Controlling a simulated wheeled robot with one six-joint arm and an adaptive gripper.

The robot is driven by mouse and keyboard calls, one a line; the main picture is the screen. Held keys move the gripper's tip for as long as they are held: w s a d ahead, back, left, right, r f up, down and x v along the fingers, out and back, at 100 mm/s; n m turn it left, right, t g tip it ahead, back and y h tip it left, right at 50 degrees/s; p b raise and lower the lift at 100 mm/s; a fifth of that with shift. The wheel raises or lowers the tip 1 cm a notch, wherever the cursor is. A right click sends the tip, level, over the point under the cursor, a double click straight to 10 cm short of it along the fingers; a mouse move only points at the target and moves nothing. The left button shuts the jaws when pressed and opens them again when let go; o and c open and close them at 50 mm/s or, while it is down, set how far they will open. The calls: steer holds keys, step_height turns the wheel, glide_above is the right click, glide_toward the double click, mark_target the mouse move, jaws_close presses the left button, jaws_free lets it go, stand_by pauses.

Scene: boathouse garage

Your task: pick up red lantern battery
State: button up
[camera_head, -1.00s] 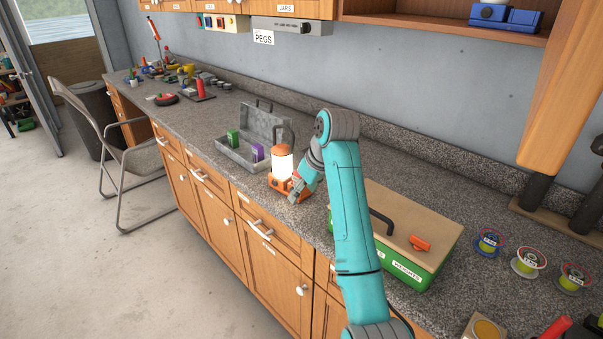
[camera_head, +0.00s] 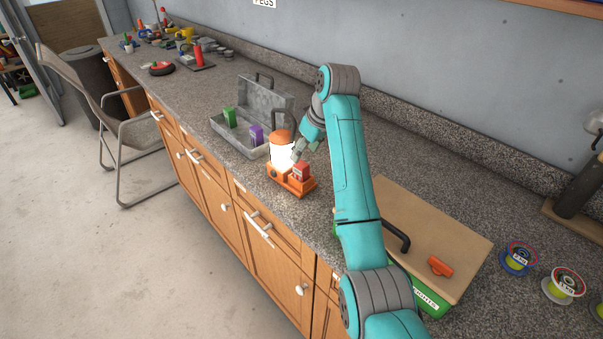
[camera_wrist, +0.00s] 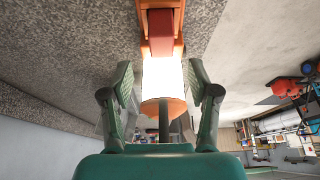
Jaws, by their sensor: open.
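The red lantern battery (camera_head: 301,171) sits in the orange base tray (camera_head: 298,187) of the lantern, at the right of the glowing white lantern body (camera_head: 281,155). The lantern has an orange top and a handle. In the wrist view the red battery (camera_wrist: 160,33) lies beyond the bright lantern body (camera_wrist: 161,78), inside the orange base (camera_wrist: 178,12). My gripper (camera_head: 297,152) is just above and behind the battery, close to the lantern. In the wrist view my gripper (camera_wrist: 161,85) has its two fingers apart, with the lantern body showing between them. It holds nothing.
A green box with a wooden lid (camera_head: 440,228) stands to the right. Bare counter lies behind my arm.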

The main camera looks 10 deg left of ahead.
mark_target(301, 164)
steer(key=shift+s+x, duration=0.2)
steer(key=shift+x, duration=2.6)
steer(key=shift+d, duration=0.15)
jaws_close()
